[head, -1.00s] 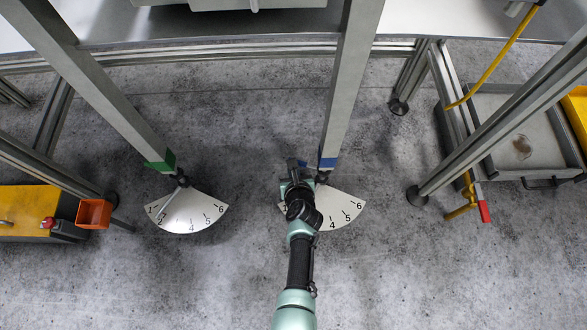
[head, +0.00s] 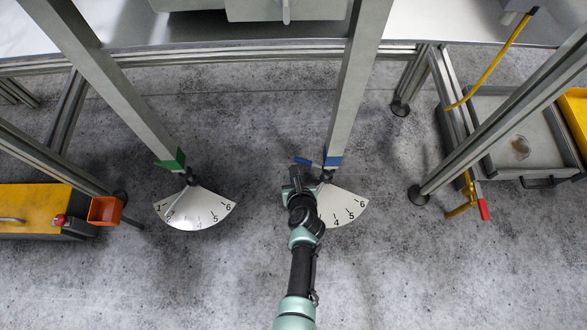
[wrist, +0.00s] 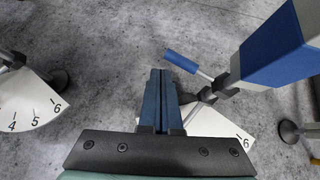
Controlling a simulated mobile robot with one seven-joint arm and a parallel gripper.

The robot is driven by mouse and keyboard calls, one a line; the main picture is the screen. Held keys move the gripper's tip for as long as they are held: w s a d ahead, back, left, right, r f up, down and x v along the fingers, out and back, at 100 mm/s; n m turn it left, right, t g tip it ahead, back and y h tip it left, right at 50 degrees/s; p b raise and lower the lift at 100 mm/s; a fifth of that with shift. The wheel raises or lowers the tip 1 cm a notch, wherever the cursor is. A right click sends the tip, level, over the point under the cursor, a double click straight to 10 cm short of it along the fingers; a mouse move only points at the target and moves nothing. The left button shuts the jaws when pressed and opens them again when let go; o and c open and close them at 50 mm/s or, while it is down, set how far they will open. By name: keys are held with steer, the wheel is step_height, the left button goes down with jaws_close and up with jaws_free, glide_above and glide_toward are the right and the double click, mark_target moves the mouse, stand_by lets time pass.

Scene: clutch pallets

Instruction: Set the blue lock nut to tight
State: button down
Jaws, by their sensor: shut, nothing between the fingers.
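The blue handle (head: 303,162) is on a short lever at the foot of the post with the blue band (head: 333,160). In the wrist view the blue handle (wrist: 181,62) sticks out left from the joint (wrist: 222,86), on a thin metal rod. A fan-shaped white dial (head: 343,205) lies below; its low numbers are hidden by my arm, and no "tight" mark is readable. My gripper (head: 295,174) is beside the handle, on the near side. In the wrist view its fingers (wrist: 160,76) are together and empty, close to the handle; contact cannot be told.
A similar green-banded post (head: 171,161) and numbered dial (head: 195,210) stand left. An orange bin (head: 106,211) and yellow box (head: 32,210) are at far left. A grey tray (head: 483,165) and red-tipped yellow lever (head: 484,209) are right. The near floor is clear.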

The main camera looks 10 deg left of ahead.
steer(key=s+a+r+p, duration=0.1)
steer(key=s+r+p, duration=0.5)
steer(key=s+p, duration=0.1)
steer(key=shift+s+r, duration=0.3)
steer(key=shift+s, duration=0.15)
steer(key=shift+s, duration=0.1)
